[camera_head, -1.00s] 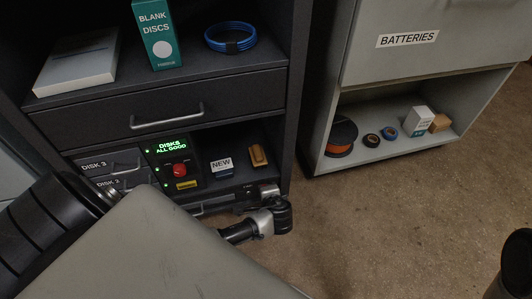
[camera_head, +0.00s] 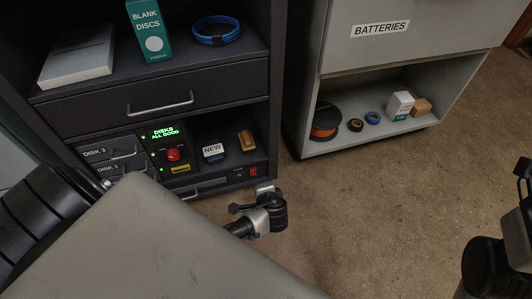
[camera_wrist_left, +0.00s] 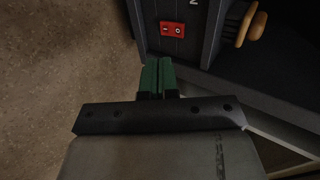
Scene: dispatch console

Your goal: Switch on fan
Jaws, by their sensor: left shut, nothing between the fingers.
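The fan switch is a small red rocker (camera_head: 253,171) at the right end of a dark panel low in the cabinet, beside a small label. In the left wrist view the red switch (camera_wrist_left: 172,29) shows two white marks; which side is pressed I cannot tell. My left gripper (camera_head: 265,189) is in front of and just below the switch in the head view. Its green fingertips (camera_wrist_left: 160,62) are together, empty, and appear just short of the switch, apart from it. My right arm shows only partly at the right edge; its fingers are not clear.
Above the panel are a red knob (camera_head: 173,155), a lit disk display (camera_head: 165,133), a box marked NEW (camera_head: 213,151) and a yellow-brown object (camera_head: 246,140). A grey batteries cabinet (camera_head: 400,60) stands to the right. The floor (camera_head: 370,200) between is clear.

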